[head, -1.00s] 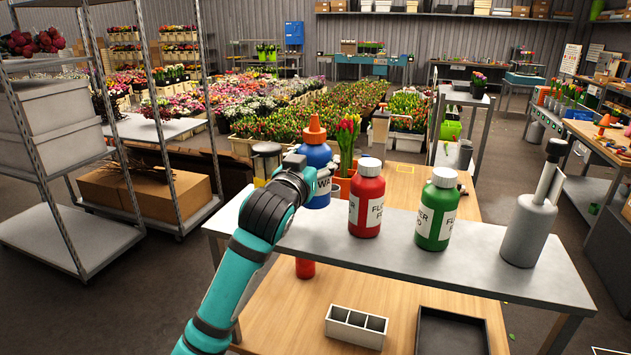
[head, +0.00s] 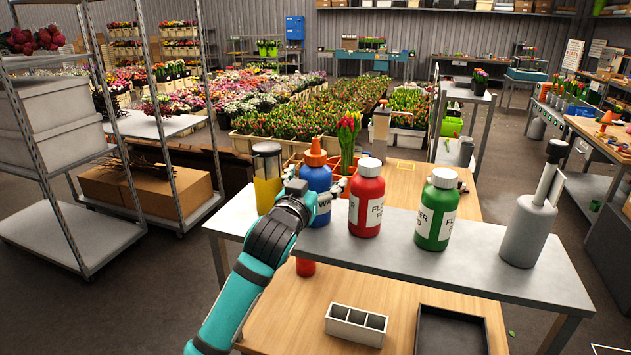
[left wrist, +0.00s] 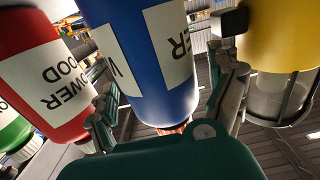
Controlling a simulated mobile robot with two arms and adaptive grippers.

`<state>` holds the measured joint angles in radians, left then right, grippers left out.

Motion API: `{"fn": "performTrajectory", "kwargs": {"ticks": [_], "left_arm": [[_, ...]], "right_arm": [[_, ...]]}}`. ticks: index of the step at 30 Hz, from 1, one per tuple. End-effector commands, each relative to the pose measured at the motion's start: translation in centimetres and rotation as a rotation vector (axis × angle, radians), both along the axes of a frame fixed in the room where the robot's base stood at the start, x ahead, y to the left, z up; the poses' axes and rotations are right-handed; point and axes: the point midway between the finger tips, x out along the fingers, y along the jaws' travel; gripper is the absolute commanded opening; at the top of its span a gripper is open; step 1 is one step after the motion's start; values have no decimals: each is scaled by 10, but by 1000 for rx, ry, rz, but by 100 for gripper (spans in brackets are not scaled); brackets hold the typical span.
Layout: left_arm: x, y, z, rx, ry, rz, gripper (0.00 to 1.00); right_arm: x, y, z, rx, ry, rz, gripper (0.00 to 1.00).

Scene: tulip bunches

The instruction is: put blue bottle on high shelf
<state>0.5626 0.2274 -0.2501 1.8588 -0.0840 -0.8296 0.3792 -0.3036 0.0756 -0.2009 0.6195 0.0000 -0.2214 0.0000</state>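The blue bottle (head: 316,180) with an orange cap stands upright on the grey raised shelf (head: 450,255), left of a red bottle (head: 367,200). My left gripper (head: 315,188) is around it from the front, one finger on each side. In the left wrist view the blue bottle (left wrist: 150,55) lies between the spread fingers (left wrist: 170,100), with gaps beside it, so the gripper looks open. My right gripper is not in view.
A green bottle (head: 436,210) and a grey pump container (head: 530,225) stand further right on the shelf. A yellow container (head: 266,192) is close to the left of my gripper. Below are a white divided box (head: 356,326) and a dark tray (head: 450,330).

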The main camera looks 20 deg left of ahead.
Motion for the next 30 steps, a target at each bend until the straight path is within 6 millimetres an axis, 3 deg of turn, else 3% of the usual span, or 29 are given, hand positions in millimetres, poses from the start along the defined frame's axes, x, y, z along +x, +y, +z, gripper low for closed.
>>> {"fn": "performTrajectory", "kwargs": {"ticks": [7,10,21,30], "left_arm": [[0,0,4,0,-2,0,91],[-10,0,0,-1,-1,-1,91],[-86,3,0,0,-2,-1,91],[-118,4,2,0,0,0,91]], "right_arm": [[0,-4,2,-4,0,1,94],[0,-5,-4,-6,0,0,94],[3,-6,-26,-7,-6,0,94],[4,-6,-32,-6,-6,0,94]]}}
